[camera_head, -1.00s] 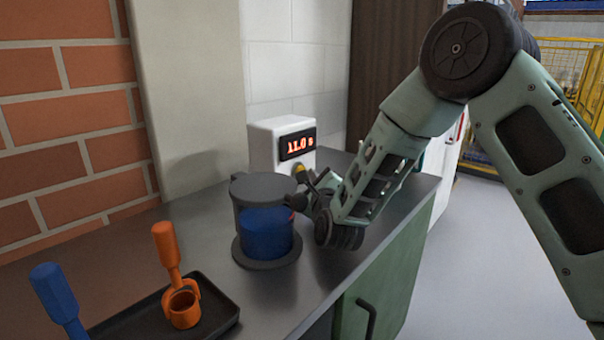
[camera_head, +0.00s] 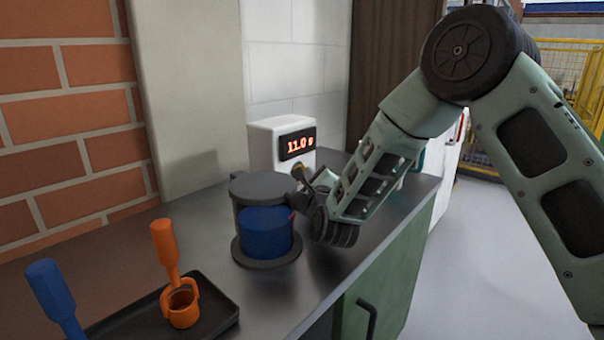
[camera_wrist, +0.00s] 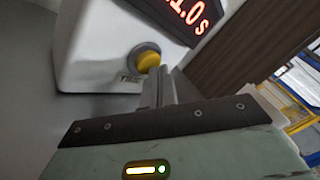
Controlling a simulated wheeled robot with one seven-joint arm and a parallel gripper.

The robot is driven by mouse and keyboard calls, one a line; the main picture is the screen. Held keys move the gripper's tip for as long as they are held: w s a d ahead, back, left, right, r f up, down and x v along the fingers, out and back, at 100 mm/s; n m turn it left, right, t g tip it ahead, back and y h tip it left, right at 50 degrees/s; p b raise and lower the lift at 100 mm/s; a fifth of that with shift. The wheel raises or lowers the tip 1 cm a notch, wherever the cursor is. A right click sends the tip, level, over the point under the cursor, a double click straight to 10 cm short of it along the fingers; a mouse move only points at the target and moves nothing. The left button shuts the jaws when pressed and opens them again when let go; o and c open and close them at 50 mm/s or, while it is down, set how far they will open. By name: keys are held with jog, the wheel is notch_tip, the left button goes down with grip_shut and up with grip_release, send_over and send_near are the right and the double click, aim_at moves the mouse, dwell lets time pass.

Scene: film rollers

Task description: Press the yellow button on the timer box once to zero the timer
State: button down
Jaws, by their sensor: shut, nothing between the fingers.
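The white timer box (camera_head: 267,150) stands at the back of the counter against the wall. Its red display (camera_head: 298,145) reads 11.0 s. In the wrist view the yellow button (camera_wrist: 148,62) sits on the front face of the box, below the display, in a grey ring. My gripper (camera_wrist: 160,75) is shut and empty, with its fingertips close below the button in that picture; I cannot tell whether they touch it. In the head view my gripper (camera_head: 301,178) is in front of the box and hides the button.
A dark round stand holding a blue container (camera_head: 265,235) is just left of my gripper. A black tray (camera_head: 215,325) with an orange tool (camera_head: 166,245) and a blue tool (camera_head: 52,293) lies front left. The counter's right edge drops to green cabinets (camera_head: 385,275).

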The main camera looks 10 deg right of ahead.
jog(key=shift+w+a, duration=0.15)
jog(key=shift+w, duration=0.05)
dwell(0.6)
jog(key=shift+s+d+b, duration=0.45)
jog(key=shift+s+b, duration=0.05)
jog(key=shift+s, duration=0.2)
jog(key=shift+s+d+b, duration=0.4)
jog(key=shift+s+d, duration=0.35)
jog(key=shift+s, duration=0.3)
jog(key=shift+s+d+b, duration=0.35)
jog(key=shift+s+d, duration=0.4)
jog(key=shift+s, duration=0.25)
